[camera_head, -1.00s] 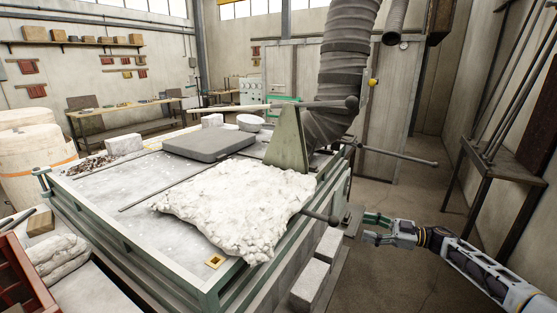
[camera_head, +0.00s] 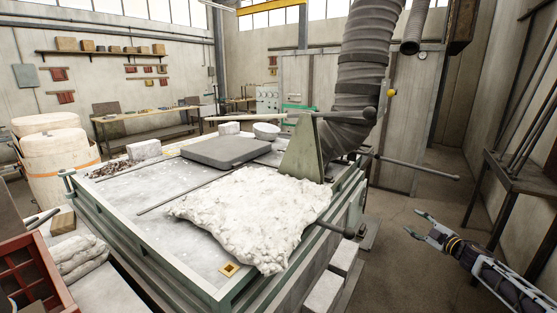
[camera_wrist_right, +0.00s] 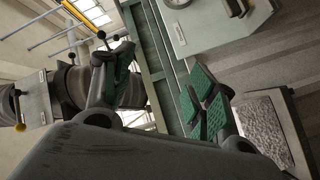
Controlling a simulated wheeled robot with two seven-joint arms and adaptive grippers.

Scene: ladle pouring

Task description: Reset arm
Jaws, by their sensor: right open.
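My right gripper (camera_head: 415,222) is open and empty at the right of the head view, over bare floor. It is clear of the furnace-like bench (camera_head: 150,256) and of the dark-knobbed lever (camera_head: 347,232) on the bench's right side. In the right wrist view its two fingers with green pads (camera_wrist_right: 162,88) stand wide apart with nothing between them. My left gripper is not in view. No ladle can be made out for certain; a pale bowl-shaped thing (camera_head: 266,131) sits at the back of the bench.
A lumpy white sheet (camera_head: 250,213) and a grey slab (camera_head: 226,151) lie on the bench. A thick ribbed duct (camera_head: 366,70) rises behind it. A long rod (camera_head: 420,167) juts out right. A dark stand (camera_head: 512,184) is at far right. Floor between is free.

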